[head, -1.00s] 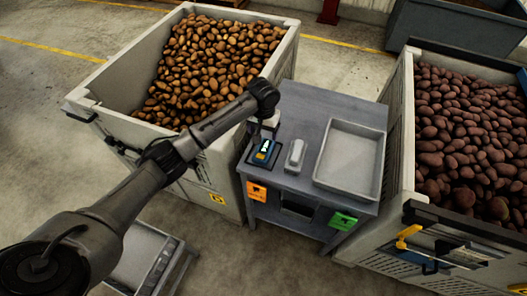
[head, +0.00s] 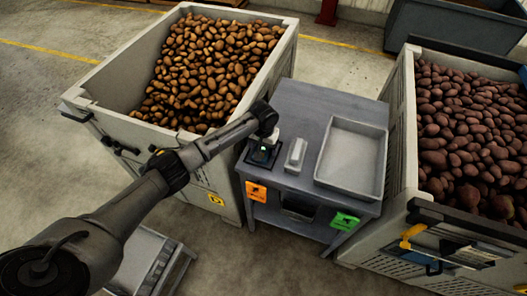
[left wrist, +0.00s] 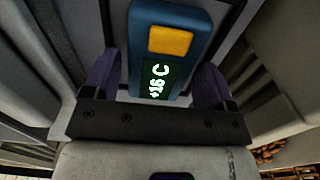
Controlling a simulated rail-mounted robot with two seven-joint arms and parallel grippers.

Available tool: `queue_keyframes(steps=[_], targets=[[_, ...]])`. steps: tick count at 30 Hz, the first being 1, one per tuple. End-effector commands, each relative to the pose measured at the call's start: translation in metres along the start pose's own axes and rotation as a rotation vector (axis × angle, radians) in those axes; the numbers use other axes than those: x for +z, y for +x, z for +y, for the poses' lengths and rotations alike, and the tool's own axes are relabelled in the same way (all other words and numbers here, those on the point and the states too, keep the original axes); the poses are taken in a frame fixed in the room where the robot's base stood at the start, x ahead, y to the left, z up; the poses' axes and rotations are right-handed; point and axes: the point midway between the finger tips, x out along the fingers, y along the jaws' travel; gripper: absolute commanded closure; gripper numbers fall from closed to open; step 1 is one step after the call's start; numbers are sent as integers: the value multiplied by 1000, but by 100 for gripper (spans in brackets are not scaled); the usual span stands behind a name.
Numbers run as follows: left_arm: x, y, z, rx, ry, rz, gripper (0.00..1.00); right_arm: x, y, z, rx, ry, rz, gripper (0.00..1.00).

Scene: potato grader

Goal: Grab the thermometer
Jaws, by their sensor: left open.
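The thermometer is a blue handheld device with a yellow button and a lit display reading "+16 C" in the left wrist view (left wrist: 172,18). In the head view the thermometer (head: 259,157) lies on a dark pad at the left of the grey table, partly covered by my gripper. My left gripper (left wrist: 157,66) is open, with its two purple-padded fingers on either side of the thermometer. In the head view my left gripper (head: 266,147) is right over it. I cannot tell whether the fingers touch it. My right gripper is out of view.
On the grey table (head: 300,103), a small pale object (head: 296,153) lies just right of the thermometer, then a pale empty tray (head: 352,158). A bin of brown potatoes (head: 118,118) stands at left, and a bin of reddish potatoes (head: 402,120) at right.

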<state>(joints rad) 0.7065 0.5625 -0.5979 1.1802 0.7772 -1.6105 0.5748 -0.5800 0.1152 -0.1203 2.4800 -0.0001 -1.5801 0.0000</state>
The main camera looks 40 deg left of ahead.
Motion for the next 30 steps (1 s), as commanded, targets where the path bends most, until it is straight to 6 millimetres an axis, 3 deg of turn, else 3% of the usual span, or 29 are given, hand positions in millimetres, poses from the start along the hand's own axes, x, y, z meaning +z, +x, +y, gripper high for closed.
queue_keyframes(steps=[3, 10, 22, 30], targets=[[0, 13, 0, -1, 0, 0, 21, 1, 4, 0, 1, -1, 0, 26], [0, 14, 0, -1, 1, 0, 21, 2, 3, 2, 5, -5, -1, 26], [0, 14, 0, -1, 1, 0, 60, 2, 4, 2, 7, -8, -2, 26], [0, 12, 0, -1, 1, 1, 61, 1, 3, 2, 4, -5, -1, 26]])
